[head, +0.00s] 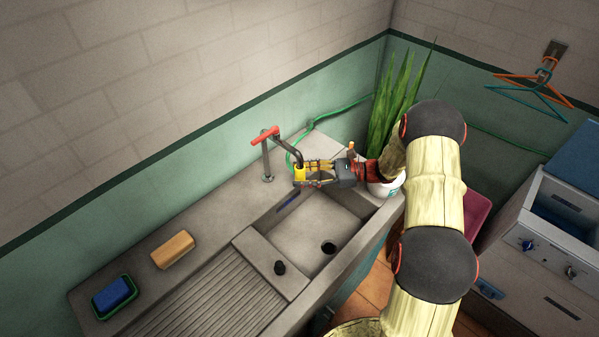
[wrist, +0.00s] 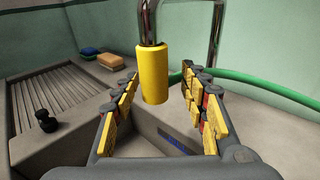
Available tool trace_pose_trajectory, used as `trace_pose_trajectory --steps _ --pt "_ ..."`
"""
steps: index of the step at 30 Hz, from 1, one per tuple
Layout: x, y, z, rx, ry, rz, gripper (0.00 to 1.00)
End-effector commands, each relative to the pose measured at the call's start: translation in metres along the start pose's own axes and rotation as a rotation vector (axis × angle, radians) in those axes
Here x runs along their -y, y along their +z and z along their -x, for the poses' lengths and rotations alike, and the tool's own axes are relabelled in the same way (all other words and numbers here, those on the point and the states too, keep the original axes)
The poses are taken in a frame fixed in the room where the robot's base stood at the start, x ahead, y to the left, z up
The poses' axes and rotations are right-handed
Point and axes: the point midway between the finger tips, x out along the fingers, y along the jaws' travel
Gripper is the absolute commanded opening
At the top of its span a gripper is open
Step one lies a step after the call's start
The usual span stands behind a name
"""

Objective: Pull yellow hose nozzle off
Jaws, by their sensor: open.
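The yellow hose nozzle (wrist: 154,75) is a short cylinder that hangs upright from the end of the metal tap spout (wrist: 149,25). In the head view the nozzle (head: 300,173) shows at the spout's lower end, above the sink's back edge. My gripper (wrist: 158,103) is open, with its yellow-padded fingers to the left and right of the nozzle. The nozzle is between the fingers in the picture, with a gap on each side; I cannot tell how deep it sits between them. In the head view my gripper (head: 318,173) reaches in from the right and partly hides the sink's back.
The tap has a red handle (head: 264,135). A green hose (wrist: 268,88) runs behind. The stone sink (head: 300,245) lies below, with a black stopper (head: 280,268) on its divider. A potted plant (head: 395,105) stands right.

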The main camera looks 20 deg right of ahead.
Motion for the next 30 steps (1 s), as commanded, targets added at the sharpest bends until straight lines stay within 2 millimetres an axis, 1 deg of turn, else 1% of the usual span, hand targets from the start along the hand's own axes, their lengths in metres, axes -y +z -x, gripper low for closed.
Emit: trace_pose_trajectory --steps 4,23,26,30 --pt "0.000 0.000 0.000 0.000 0.000 0.000 0.44" --pt "0.000 0.000 0.000 0.000 0.001 -0.001 0.08" --pt "-0.001 -0.003 0.000 0.000 0.001 -0.001 0.08" --pt "-0.001 -0.013 -0.001 0.000 0.002 -0.003 0.08"
